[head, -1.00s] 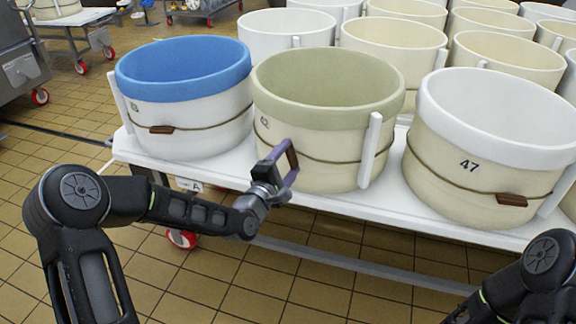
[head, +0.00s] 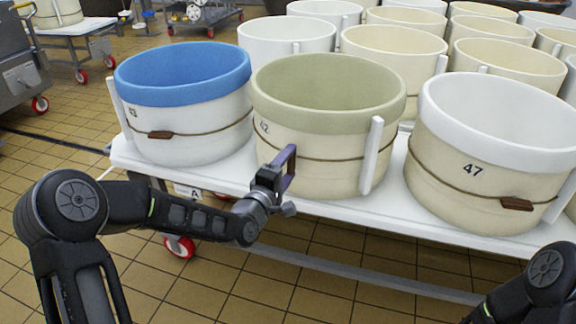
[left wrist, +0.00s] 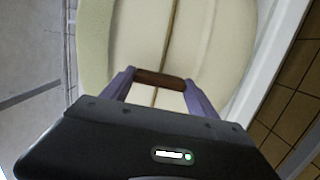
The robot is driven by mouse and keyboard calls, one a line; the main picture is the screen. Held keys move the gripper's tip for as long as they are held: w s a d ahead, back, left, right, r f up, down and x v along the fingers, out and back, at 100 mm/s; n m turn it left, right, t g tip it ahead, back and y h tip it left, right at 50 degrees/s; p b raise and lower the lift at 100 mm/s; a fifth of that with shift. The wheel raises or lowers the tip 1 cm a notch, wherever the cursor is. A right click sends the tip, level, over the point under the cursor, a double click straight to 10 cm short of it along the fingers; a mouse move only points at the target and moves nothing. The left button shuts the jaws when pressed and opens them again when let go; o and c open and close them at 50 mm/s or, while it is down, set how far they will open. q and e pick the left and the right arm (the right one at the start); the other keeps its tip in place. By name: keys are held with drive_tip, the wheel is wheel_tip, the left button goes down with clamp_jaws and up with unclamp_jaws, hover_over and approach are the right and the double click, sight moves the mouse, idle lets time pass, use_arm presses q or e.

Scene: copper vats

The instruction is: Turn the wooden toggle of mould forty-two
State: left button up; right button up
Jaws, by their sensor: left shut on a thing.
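My left gripper (head: 284,168) is at the front left of this mould. In the left wrist view the purple fingers of my left gripper (left wrist: 160,84) are shut on the ends of the brown wooden toggle (left wrist: 160,79), which lies across the cord. In the head view the fingers mostly hide the toggle. My right gripper is out of view.
A blue-rimmed mould (head: 190,125) stands left and white-rimmed mould 47 (head: 480,190) right, each with a toggle on its cord. All stand on a white wheeled table (head: 395,205). More tubs crowd behind; tiled floor (head: 230,295) is open in front.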

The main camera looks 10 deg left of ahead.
use_arm(q)
drive_tip(key=o, duration=1.4)
drive_tip(key=shift+c, duration=0.2)
drive_tip(key=p+v, duration=0.1)
drive_tip(key=v, duration=0.6)
drive_tip(key=shift+s, duration=0.45)
